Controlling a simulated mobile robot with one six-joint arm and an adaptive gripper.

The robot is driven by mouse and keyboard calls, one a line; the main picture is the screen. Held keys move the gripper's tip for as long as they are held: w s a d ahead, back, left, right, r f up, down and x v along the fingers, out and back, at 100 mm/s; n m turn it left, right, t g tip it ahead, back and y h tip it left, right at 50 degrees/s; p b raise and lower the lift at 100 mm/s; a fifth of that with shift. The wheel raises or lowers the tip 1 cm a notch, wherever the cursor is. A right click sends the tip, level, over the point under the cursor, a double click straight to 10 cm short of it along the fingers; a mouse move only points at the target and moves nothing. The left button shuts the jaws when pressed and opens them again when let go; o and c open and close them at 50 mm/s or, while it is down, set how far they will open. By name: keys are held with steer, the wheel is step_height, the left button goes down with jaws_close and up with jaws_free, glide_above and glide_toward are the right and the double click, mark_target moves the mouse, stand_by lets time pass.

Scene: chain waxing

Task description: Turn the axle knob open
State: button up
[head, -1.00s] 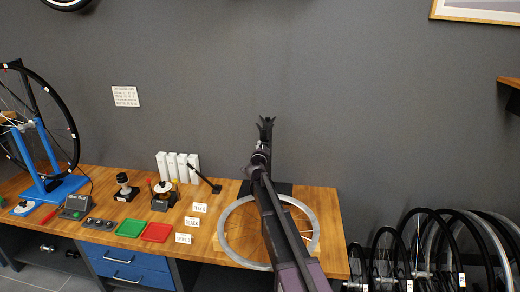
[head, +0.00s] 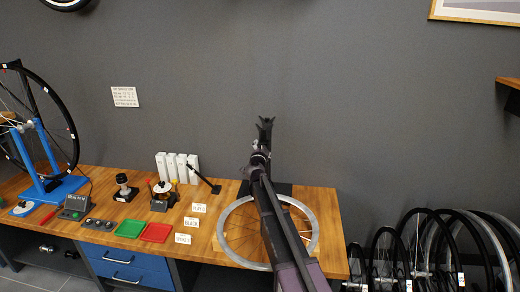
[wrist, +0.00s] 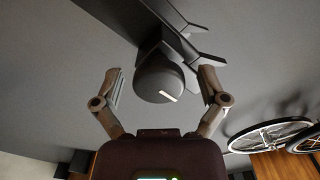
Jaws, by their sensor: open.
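A dark round knob (wrist: 155,84) with a short white mark on its face sits on a dark bar with thin fins in the wrist view. I take it to be the axle knob. My gripper (wrist: 161,76) is open, one finger on each side of the knob, with a visible gap on both sides. In the head view my gripper (head: 265,124) is raised above the bench against the grey wall. I cannot make out the knob in that view.
The wooden bench (head: 329,222) holds a spoked wheel (head: 229,252) lying under my arm. To its left are white boxes (head: 178,167), a green tray (head: 130,228), a red tray (head: 155,233) and a blue wheel stand (head: 57,187). Several wheels stand on the floor at right.

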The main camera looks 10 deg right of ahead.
steer(key=v, duration=1.1)
steer(key=shift+s, duration=0.3)
steer(key=shift+a+r, duration=0.1)
steer(key=shift+a, duration=0.1)
